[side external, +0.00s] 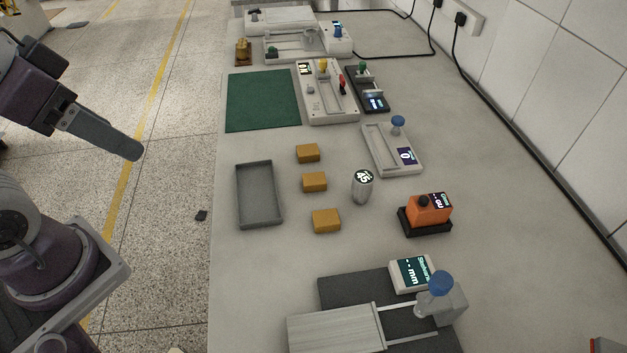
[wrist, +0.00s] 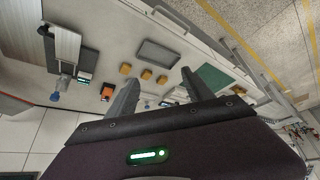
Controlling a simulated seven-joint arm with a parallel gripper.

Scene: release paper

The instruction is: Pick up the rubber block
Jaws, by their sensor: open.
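Three small tan-orange blocks stand apart in a column on the grey bench: a far block (side external: 308,153), a middle block (side external: 315,182) and a near block (side external: 326,221). They look alike, and I cannot tell which is called the rubber block. The wrist view also shows the three blocks, small and distant, with one in the middle (wrist: 146,74). My gripper (wrist: 158,84) is open and empty, its two fingers spread apart. In the side view my gripper (side external: 130,150) is at the left, over the floor side of the bench and away from the blocks.
A shallow grey tray (side external: 240,195) lies left of the blocks. A metal cylinder marked 45 (side external: 362,188) and an orange device (side external: 428,210) stand to their right. A green mat (side external: 262,101) and instruments lie farther back. A slide gauge (side external: 335,332) is in front.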

